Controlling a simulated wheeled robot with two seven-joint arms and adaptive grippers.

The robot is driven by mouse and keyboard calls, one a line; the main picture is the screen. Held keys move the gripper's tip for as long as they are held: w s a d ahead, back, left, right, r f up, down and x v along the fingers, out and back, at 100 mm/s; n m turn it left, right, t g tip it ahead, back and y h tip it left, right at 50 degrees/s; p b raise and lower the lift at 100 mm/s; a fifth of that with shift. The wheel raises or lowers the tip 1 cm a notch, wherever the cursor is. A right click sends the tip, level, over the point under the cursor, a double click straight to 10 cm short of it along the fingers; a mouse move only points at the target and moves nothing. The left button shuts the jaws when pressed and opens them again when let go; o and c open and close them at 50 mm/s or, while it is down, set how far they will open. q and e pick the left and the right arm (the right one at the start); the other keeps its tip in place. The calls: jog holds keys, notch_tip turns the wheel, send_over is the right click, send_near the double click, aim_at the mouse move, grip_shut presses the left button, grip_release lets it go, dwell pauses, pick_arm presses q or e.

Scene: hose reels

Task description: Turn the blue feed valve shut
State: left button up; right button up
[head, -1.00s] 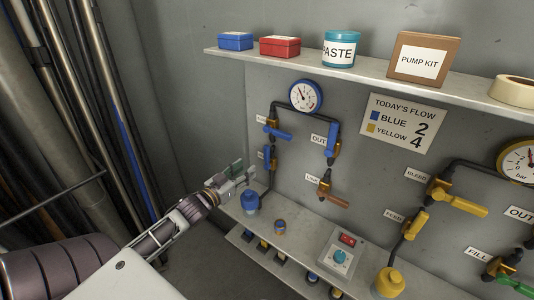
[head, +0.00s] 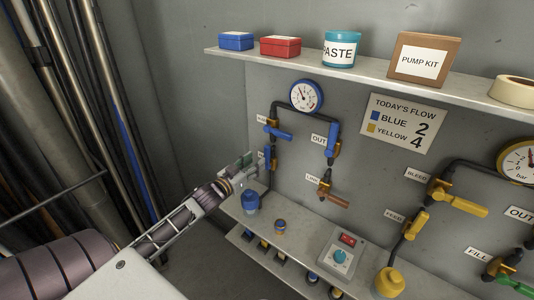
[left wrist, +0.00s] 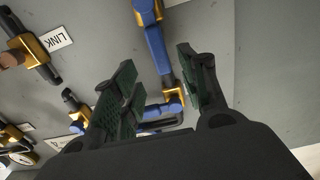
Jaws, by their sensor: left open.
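The blue feed valve (head: 268,153) is on the lower left of the blue pipe loop, its blue handle running along the upright pipe. Its label is too small to read. My left gripper (head: 246,166) is open just left of it and partly overlaps the pipe there. In the left wrist view, a long blue handle (left wrist: 157,48) with brass fittings appears between the spread green-padded fingers of the left gripper (left wrist: 160,88). I cannot tell whether the fingers touch it. My right gripper is not in view.
Another blue-handled valve (head: 278,132) is just above, and the blue OUT valve (head: 331,138) is to the right. A blue bottle-shaped part (head: 250,201) stands below on the lower shelf (head: 238,213). Poles (head: 100,110) lean at far left.

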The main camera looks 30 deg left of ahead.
aim_at(265, 154)
pick_arm(q)
jog(key=shift+w+d, duration=0.1)
jog(key=shift+w, duration=1.6)
jog(key=shift+w+d, duration=0.15)
jog(key=shift+w, duration=1.9)
jog(key=shift+w+d, duration=0.1)
jog(key=shift+w, duration=0.35)
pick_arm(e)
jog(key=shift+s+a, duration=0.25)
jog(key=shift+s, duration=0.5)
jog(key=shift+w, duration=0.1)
